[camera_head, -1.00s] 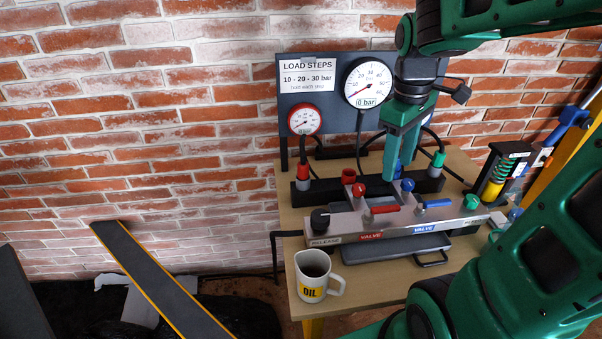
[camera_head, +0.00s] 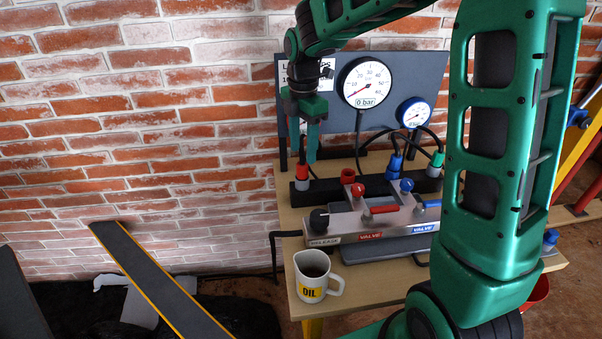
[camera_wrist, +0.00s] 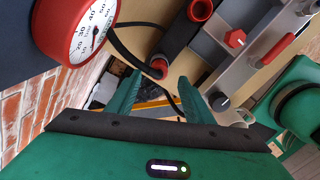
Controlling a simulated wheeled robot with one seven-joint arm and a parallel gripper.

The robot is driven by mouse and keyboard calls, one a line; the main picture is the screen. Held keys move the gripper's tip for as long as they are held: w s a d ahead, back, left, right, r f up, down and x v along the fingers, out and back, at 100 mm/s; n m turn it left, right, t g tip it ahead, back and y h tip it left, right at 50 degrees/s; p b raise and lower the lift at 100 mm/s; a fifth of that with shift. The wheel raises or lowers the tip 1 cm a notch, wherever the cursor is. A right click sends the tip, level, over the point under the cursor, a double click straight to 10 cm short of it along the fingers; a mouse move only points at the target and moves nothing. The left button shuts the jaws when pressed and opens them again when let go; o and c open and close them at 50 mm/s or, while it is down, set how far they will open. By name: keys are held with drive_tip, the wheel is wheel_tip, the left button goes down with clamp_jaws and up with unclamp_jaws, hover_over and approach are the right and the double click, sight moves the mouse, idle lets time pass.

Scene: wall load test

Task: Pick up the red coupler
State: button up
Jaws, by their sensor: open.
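The red coupler (camera_head: 303,174), a red collar on a grey body with a black hose, stands in the black holder bar at the left end of the bench. My gripper (camera_head: 306,148) is open and empty, just above the red coupler and pointing down. In the wrist view the red coupler (camera_wrist: 159,66) shows beyond my open fingertips (camera_wrist: 161,88), roughly between them. The fingers appear apart from it. An open red port (camera_head: 347,172) stands to its right.
The manifold (camera_head: 340,223) with red and blue valve levers lies in front. An OIL mug (camera_head: 312,276) stands at the bench's front left. A gauge panel (camera_head: 430,66) rises behind; the red gauge (camera_wrist: 76,28) is close beside my gripper. Blue (camera_head: 396,164) and green (camera_head: 437,160) couplers stand farther right.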

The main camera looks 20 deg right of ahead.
sight(303, 158)
drive_tip(key=shift+w+f, duration=0.15)
drive_tip(key=shift+f, duration=3.1)
drive_tip(key=shift+c, duration=0.5)
drive_tip(key=c, duration=1)
